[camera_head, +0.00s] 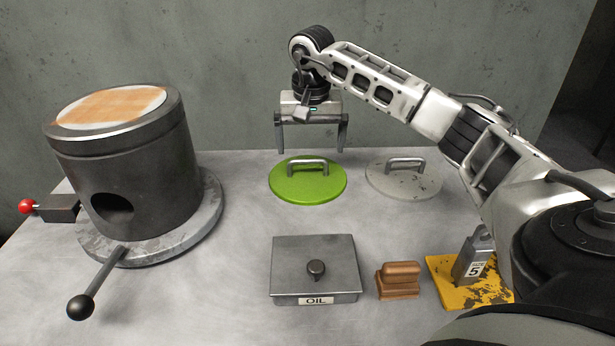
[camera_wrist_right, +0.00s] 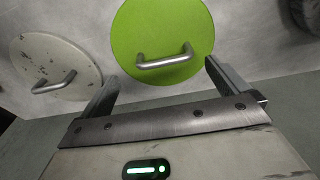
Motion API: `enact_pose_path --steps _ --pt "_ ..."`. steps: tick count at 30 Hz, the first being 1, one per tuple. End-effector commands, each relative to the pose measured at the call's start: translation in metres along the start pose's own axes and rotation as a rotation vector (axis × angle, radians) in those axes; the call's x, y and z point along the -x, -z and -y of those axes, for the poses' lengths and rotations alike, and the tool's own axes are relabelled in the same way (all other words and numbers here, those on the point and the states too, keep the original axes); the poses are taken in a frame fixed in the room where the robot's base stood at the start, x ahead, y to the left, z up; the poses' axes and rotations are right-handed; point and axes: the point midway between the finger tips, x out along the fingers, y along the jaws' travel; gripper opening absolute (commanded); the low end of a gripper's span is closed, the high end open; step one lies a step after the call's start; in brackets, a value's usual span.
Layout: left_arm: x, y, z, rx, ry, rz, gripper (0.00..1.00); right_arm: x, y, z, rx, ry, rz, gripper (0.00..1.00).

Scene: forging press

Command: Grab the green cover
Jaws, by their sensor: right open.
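The green cover (camera_head: 308,190) is a round flat disc with a grey bar handle, lying on the table toward the back middle. It also shows in the right wrist view (camera_wrist_right: 150,30), with its handle (camera_wrist_right: 165,60) ahead of the jaws. My right gripper (camera_head: 311,150) is open and empty, with its fingers pointing down above the back of the green cover. Its fingers (camera_wrist_right: 160,80) are spread wider than the handle and appear apart from it. My left gripper is not in view.
A grey cover (camera_head: 404,186) with a handle lies right of the green one. The dark press cylinder (camera_head: 135,185) with a ball-ended lever stands left. An OIL box (camera_head: 315,262), a brown block (camera_head: 399,287) and a weight (camera_head: 474,258) on a yellow plate (camera_head: 446,277) are in front. A wall rises behind.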

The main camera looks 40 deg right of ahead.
Motion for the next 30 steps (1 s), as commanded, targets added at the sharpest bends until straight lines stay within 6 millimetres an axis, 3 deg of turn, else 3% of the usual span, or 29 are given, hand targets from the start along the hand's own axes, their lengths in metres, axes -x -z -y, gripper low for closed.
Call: enact_pose_path --steps 5,15,23,30 --pt "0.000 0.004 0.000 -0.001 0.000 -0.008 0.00 -0.011 0.000 0.001 0.000 0.000 0.002 1.00" --pt "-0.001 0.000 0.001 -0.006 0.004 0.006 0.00 -0.056 0.000 0.004 0.000 0.000 0.002 1.00" --pt "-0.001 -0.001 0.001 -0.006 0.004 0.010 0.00 -0.058 0.000 0.004 0.000 0.002 0.000 1.00" --pt "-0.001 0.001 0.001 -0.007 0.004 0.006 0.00 -0.056 0.001 0.005 -0.001 0.004 -0.002 0.41"
